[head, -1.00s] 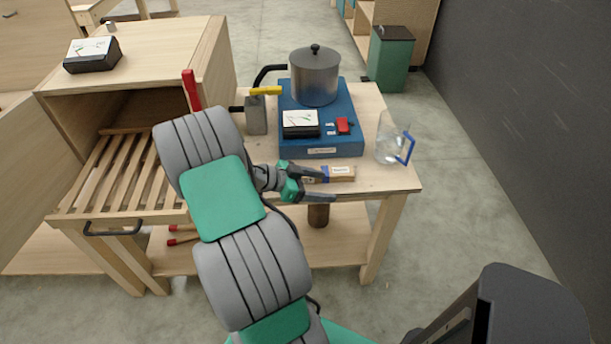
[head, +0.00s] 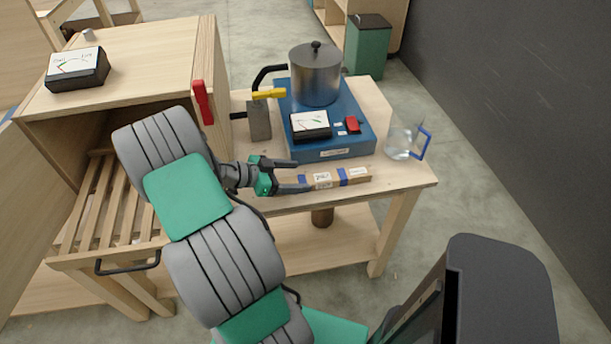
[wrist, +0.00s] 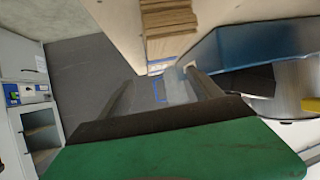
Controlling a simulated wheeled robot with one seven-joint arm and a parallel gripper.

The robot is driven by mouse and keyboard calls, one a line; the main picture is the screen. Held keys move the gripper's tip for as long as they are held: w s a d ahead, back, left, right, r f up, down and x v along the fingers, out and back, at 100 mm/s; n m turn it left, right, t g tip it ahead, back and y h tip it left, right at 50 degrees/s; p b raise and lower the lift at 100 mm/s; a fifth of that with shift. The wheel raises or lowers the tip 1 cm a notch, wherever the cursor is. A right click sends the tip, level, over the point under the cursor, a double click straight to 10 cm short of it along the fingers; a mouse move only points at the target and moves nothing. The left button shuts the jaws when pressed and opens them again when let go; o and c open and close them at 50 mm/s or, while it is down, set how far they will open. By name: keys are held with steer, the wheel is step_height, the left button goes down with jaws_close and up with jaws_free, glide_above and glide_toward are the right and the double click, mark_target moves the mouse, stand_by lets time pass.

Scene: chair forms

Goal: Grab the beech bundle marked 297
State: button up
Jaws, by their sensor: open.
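The beech bundle (head: 337,179) is a slim stack of pale wood strips with blue bands and white labels. It lies along the table's front edge, and its marking is too small to read surely. In the wrist view the stacked strips (wrist: 168,20) show at the top centre, beyond the fingers. My gripper (head: 302,175) is open at the bundle's left end in the head view, its fingers pointing right. The lower finger is close to that end; I cannot tell whether it touches. In the wrist view my gripper (wrist: 160,85) shows both fingers apart with nothing held between them.
A blue hot plate box (head: 335,148) with a steel pot (head: 315,75) stands behind the bundle. A glass jug (head: 400,144) with a blue handle stands to the right. An open wooden cabinet (head: 140,60) stands left.

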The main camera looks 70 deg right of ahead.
mark_target(320, 177)
steer(key=shift+s+d+f, duration=0.1)
steer(key=shift+d, duration=0.05)
steer(key=p+x, duration=0.2)
steer(key=x, duration=0.4)
steer(key=shift+s+f, duration=0.1)
steer(key=shift+s, duration=0.35)
steer(key=shift+s+d+f, duration=0.2)
steer(key=shift+d+f, duration=0.05)
steer(key=shift+d, duration=0.05)
steer(key=shift+c, duration=0.4)
jaws_close()
